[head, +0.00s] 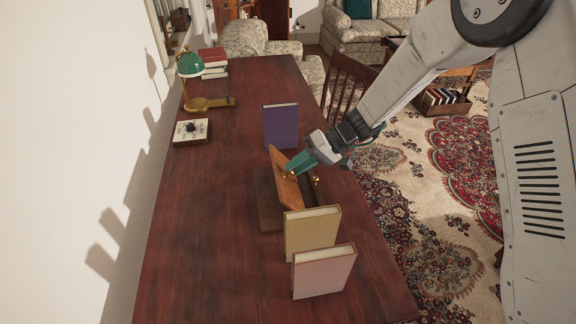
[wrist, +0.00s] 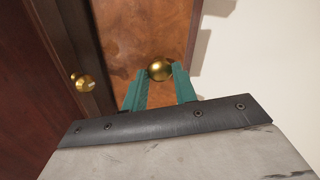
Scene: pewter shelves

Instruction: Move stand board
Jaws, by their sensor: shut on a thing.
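The stand board (head: 284,186) is an orange-brown wooden panel, tilted, above the middle of the desk. It also fills the upper middle of the wrist view (wrist: 140,30). A brass knob (wrist: 160,70) on its face lies between the teal fingertips. My gripper (head: 292,171) is shut on this knob; the fingers also show in the wrist view (wrist: 160,84). A dark wooden stand (head: 267,204) sits below and around the board. A second brass knob (wrist: 83,82) is on dark wood to the left. I cannot tell whether the board touches the stand.
A purple book (head: 281,127) stands upright behind the board. A yellow book (head: 311,236) and a pink book (head: 323,273) stand in front. A green lamp (head: 190,66) and a white dial box (head: 190,132) are at the desk's far left. The desk's left side is clear.

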